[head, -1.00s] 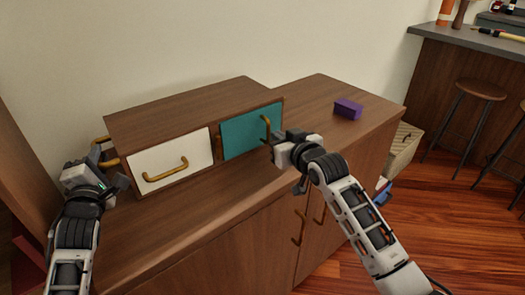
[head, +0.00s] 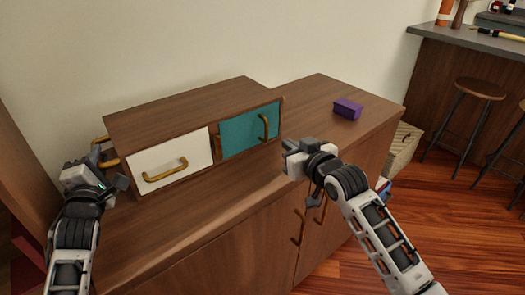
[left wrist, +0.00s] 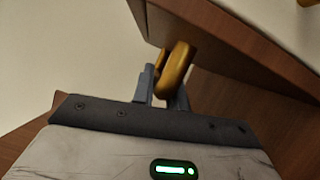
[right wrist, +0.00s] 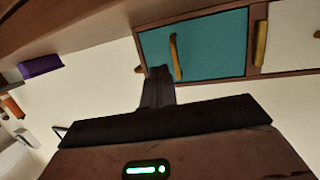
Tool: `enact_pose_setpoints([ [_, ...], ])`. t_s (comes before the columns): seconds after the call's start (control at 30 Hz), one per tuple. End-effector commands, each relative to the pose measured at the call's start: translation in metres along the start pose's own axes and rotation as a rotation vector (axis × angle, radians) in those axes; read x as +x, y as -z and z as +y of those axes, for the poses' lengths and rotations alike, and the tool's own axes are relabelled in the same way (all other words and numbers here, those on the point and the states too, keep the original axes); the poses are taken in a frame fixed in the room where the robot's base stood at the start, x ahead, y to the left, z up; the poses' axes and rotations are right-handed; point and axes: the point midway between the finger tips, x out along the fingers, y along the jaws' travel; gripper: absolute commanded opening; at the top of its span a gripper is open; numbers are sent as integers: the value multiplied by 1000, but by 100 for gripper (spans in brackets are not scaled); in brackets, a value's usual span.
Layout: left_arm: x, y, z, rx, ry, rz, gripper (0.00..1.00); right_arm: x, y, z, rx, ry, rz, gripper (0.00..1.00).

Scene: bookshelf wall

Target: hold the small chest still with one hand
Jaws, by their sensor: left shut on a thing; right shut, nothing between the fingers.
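The small wooden chest (head: 190,104) stands on top of a larger wooden cabinet, with a white drawer front (head: 155,168) and a teal front (head: 240,137), each with a brass handle. Both fronts look closed. My left gripper (head: 108,164) is at the chest's left end. In the left wrist view it is shut on a brass side handle (left wrist: 176,70), with the fingers on either side of it. My right gripper (head: 289,152) is shut and empty, in front and to the right of the teal front. In the right wrist view its fingers (right wrist: 157,82) overlap the teal front's lower edge.
A purple block (head: 347,108) lies on the cabinet top (head: 315,95) right of the chest. The cabinet top in front of the chest is clear. A pale crate (head: 404,150) is on the floor beyond; stools (head: 480,90) stand by a counter at the right.

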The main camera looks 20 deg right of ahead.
Motion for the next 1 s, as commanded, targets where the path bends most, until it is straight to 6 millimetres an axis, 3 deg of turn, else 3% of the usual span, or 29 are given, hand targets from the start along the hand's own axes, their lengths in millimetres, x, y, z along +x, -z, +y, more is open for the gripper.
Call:
enact_pose_setpoints([
  [0.03, -2, 0, -12, 3, 24, 3, 0, 0, -1, 0, 0, 0, 0, 0],
  [0.37, -2, 0, -12, 3, 24, 3, 0, -9, -2, 0, -1, -1, -1, 0],
  [0.8, -2, 0, -12, 3, 24, 3, 0, -96, -1, 0, -1, 0, -1, 0],
  [1.0, -2, 0, -12, 3, 24, 3, 0, -118, -1, 0, 0, 0, 0, 0],
])
